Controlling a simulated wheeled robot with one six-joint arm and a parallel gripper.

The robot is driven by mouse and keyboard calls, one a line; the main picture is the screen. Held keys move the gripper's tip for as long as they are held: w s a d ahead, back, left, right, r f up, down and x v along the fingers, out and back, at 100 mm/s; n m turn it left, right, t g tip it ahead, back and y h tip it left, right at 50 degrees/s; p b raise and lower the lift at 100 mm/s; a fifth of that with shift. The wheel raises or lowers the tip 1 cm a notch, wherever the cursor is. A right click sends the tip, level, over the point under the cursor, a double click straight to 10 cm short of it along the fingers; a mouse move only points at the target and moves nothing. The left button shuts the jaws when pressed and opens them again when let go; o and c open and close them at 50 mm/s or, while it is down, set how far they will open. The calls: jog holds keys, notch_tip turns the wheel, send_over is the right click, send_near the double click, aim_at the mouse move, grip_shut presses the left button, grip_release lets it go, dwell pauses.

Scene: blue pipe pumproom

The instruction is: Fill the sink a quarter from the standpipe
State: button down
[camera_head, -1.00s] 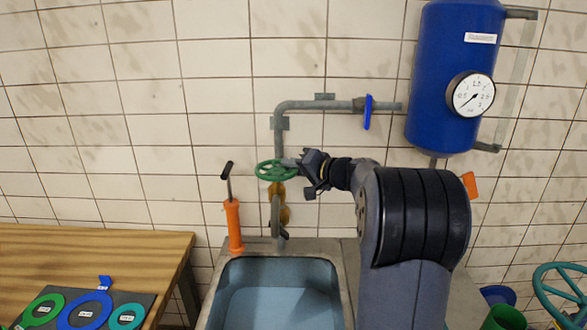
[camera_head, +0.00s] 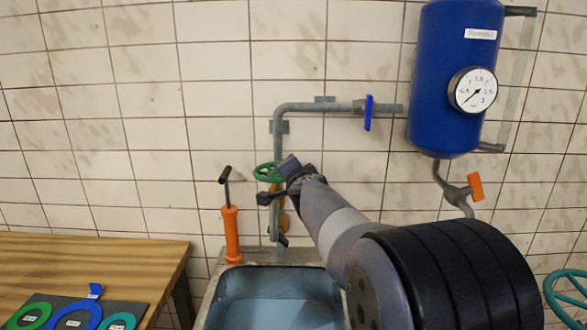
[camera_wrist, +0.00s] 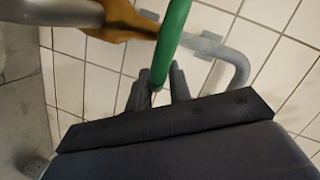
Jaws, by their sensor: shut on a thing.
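The standpipe (camera_head: 277,148) is a grey pipe on the tiled wall, with a green handwheel (camera_head: 264,171) on its valve above the sink. My gripper (camera_head: 284,172) is shut on the handwheel's rim, at its right front side. In the wrist view the green rim (camera_wrist: 171,42) runs between the two dark fingers (camera_wrist: 160,88). A brass-coloured valve body (camera_wrist: 122,22) shows beside it. The sink (camera_head: 213,300) stands below, with a bluish surface inside that looks like water. My arm hides the sink's right side, and I cannot tell the exact level.
An orange hand pump (camera_head: 232,235) stands at the sink's back left corner. A blue lever (camera_head: 368,113) sits on the upper pipe. A blue tank (camera_head: 455,75) with a gauge (camera_head: 473,91) hangs right. A wooden table (camera_head: 90,260) with coloured rings (camera_head: 75,317) is left.

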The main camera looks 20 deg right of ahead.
aim_at(282, 181)
jog(key=m+h+p, duration=0.1)
jog(key=p, duration=0.1)
jog(key=a+m+g+h+p, duration=0.1)
jog(key=h+p, duration=0.1)
jog(key=p, duration=0.1)
jog(key=s+m+h+p, duration=0.1)
jog(key=p, duration=0.1)
jog(key=shift+a+m+g+p, duration=0.2)
jog(key=shift+m+g+p, duration=0.1)
jog(key=shift+g+p, duration=0.1)
jog(key=m+g+h+p, duration=0.2)
jog(key=h+p, duration=0.1)
jog(key=shift+s+a+f+m+p, duration=0.2)
jog(key=shift+a+m+p, duration=0.1)
jog(key=shift+a, duration=0.1)
jog(key=shift+s+a+f+m+g+h+p, duration=0.15)
jog(key=shift+a+f+m+g+h+p, duration=0.05)
jog(key=shift+m+g+h+p, duration=0.55)
jog(key=c, duration=1.4)
grip_release()
jog(key=shift+a+r, duration=0.1)
jog(key=shift+h, duration=0.25)
